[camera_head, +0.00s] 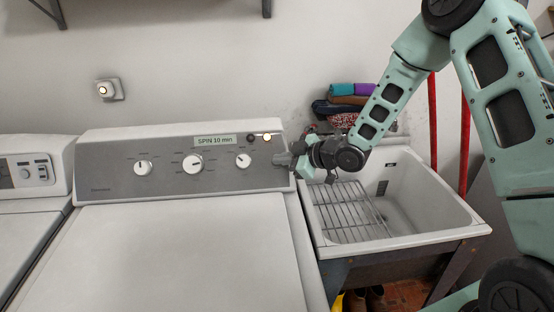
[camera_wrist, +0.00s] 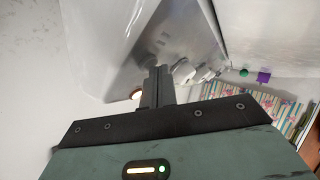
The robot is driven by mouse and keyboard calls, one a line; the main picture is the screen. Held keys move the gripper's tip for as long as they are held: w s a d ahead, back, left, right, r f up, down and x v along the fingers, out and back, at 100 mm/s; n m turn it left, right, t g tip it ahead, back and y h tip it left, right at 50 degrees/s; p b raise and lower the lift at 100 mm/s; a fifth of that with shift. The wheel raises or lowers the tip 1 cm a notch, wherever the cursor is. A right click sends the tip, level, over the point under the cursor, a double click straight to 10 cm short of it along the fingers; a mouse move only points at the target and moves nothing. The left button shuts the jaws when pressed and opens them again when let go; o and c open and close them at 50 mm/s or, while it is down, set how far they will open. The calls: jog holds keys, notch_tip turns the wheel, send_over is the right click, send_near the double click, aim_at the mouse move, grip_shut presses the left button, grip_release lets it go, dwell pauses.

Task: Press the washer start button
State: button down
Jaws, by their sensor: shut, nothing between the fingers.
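The washer (camera_head: 190,250) is a white top-loader with a grey sloped control panel (camera_head: 115,165). Near the panel's upper right are a small dark round button (camera_head: 251,138) and a glowing round button or light (camera_head: 267,137); I cannot read which is marked start. My gripper (camera_head: 281,159) is shut and empty at the panel's right end, a little below and right of the glowing one. I cannot tell if it touches the panel. In the wrist view, the shut fingers (camera_wrist: 156,82) point at the panel, with the glowing round part (camera_wrist: 137,94) just left of them.
White knobs (camera_head: 193,164) and a label reading "SPIN 10 min" (camera_head: 213,140) are on the panel. A white utility tub (camera_head: 430,215) with a wire rack (camera_head: 347,210) is on the right. Folded cloths (camera_head: 345,100) lie behind it. Another appliance (camera_head: 30,235) stands at left.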

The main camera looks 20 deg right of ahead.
dwell(0.4)
jog(key=shift+s+a+r, duration=0.1)
jog(key=shift+s+r, duration=0.3)
jog(key=shift+s, duration=0.25)
jog(key=s, duration=0.1)
jog(key=s+r, duration=0.1)
jog(key=s+a+r, duration=0.1)
jog(key=s, duration=0.1)
jog(key=shift+s+r+p, duration=0.1)
jog(key=shift+r+p, duration=0.15)
jog(key=shift+p, duration=0.1)
dwell(0.7)
jog(key=s+a+r+m+g+h, duration=0.1)
jog(key=s+a+r+g+h, duration=0.1)
jog(key=s, duration=0.9)
jog(key=s+a+r+m+g+h, duration=0.2)
jog(key=s+g+h, duration=0.1)
jog(key=s, duration=0.8)
jog(key=s+a+r+m+g+h, duration=0.2)
jog(key=s+g, duration=0.3)
jog(key=s, duration=0.6)
jog(key=shift+a+r+h, duration=0.2)
jog(key=shift+a+h, duration=0.2)
jog(key=shift+a, duration=0.1)
